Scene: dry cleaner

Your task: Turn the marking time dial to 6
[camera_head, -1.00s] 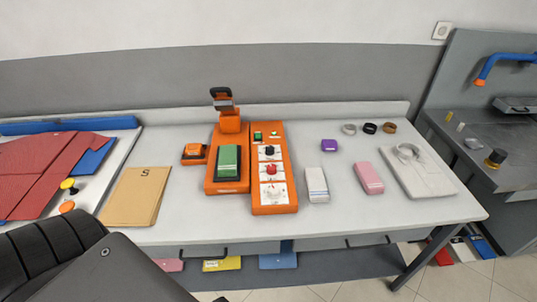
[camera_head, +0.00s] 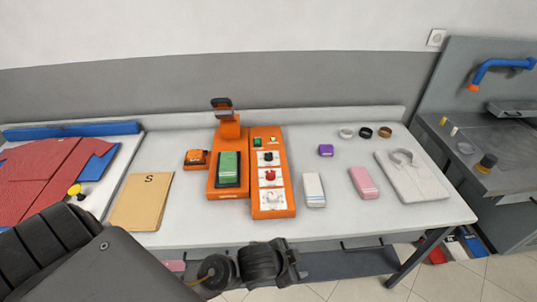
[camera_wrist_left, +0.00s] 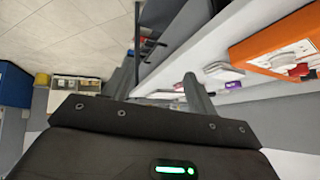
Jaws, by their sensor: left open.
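An orange control panel (camera_head: 284,209) stands on the white table, with a black dial (camera_head: 268,157), a red dial (camera_head: 269,175) and a white dial (camera_head: 273,195) in a column. Their labels are too small to read, so I cannot tell which is the marking time dial. My left gripper (camera_head: 297,262) is open and empty, in front of the table's front edge and apart from the panel. In the left wrist view, the panel (camera_wrist_left: 270,50) is at the upper right, beyond my left gripper's fingers (camera_wrist_left: 166,88). My right gripper is not in view.
An orange press (camera_head: 229,132) with a green pad (camera_head: 229,168) adjoins the panel on the left. A tan folder (camera_head: 141,202) lies further left.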

